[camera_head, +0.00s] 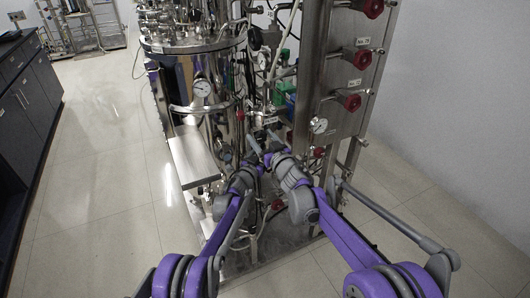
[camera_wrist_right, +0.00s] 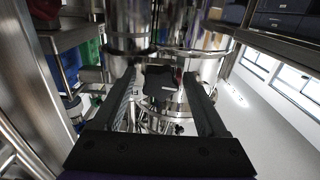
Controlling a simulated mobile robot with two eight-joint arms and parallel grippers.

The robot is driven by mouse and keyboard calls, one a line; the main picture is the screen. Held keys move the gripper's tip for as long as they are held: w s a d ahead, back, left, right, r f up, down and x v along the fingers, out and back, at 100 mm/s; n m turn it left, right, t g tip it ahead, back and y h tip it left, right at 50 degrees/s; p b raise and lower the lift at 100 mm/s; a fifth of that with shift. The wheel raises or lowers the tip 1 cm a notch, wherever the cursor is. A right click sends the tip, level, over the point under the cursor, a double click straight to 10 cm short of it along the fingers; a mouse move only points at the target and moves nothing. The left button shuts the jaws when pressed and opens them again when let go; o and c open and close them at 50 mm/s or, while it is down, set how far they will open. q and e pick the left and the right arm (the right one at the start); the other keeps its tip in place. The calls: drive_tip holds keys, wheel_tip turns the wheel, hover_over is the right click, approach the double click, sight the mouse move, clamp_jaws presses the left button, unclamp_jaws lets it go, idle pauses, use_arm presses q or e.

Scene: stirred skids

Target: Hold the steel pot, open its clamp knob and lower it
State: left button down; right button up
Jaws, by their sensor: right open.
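My right gripper (camera_head: 263,143) reaches into the steel skid in the head view. In the right wrist view its two dark fingers (camera_wrist_right: 160,76) are spread apart, with no grip visible. A dark blocky part (camera_wrist_right: 161,84) shows between or beyond the fingers; I cannot tell whether it is the clamp knob or part of my left gripper. A shiny steel cylinder (camera_wrist_right: 127,28) with a rim, perhaps the steel pot, stands just beyond the left finger. My left gripper (camera_head: 247,160) is beside the right one, low at the skid; its jaws are too small and covered to read.
A steel panel (camera_head: 330,80) with red knobs (camera_head: 348,101) rises at the right. A flat steel box (camera_head: 193,157) juts out at left. Floor is clear at the left.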

drive_tip(key=v, duration=0.9)
drive_tip(key=shift+s, duration=0.25)
drive_tip(key=shift+o, duration=0.2)
drive_tip(key=shift+d, duration=0.1)
drive_tip(key=shift+o, duration=0.4)
drive_tip(key=shift+s+d, duration=0.1)
drive_tip(key=shift+s, duration=0.1)
drive_tip(key=shift+m, duration=0.6)
drive_tip(key=x, duration=0.8)
clamp_jaws()
